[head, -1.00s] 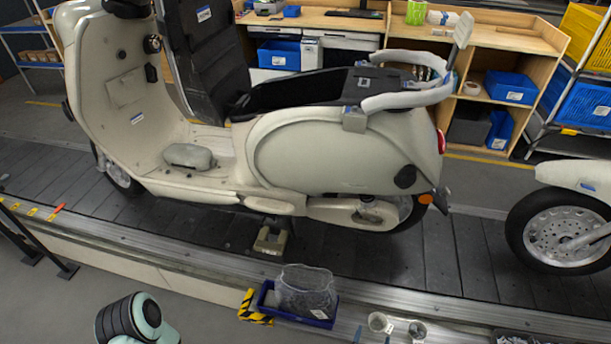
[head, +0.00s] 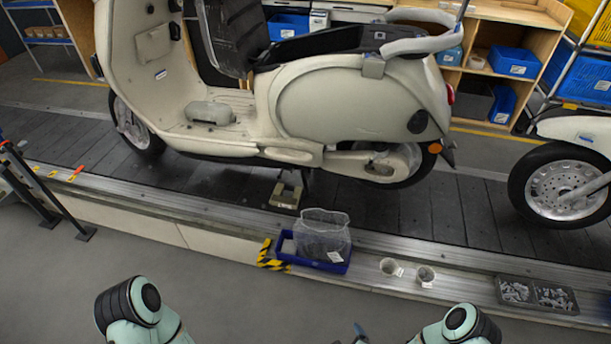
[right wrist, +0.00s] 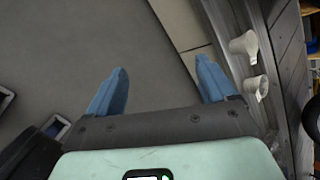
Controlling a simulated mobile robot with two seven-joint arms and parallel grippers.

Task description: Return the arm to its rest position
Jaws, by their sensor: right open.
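My right gripper (right wrist: 162,88) is open, with two blue fingers spread apart and nothing between them. In the right wrist view it is over bare grey floor beside the conveyor's edge. In the head view my right arm (head: 458,325) is at the bottom right, and a small blue piece of its gripper shows at the bottom edge. My left arm (head: 140,308) is at the bottom left of the head view; its gripper is out of the picture. Both arms are on the near side of the conveyor, apart from the scooter.
A cream scooter (head: 335,103) stands on the slat conveyor (head: 425,207). On its near ledge are a blue tray (head: 318,266) with a clear bag (head: 322,235), two white cups (head: 391,267) and a grey parts bin (head: 537,295). A second scooter's wheel (head: 560,185) is at right. The near floor is clear.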

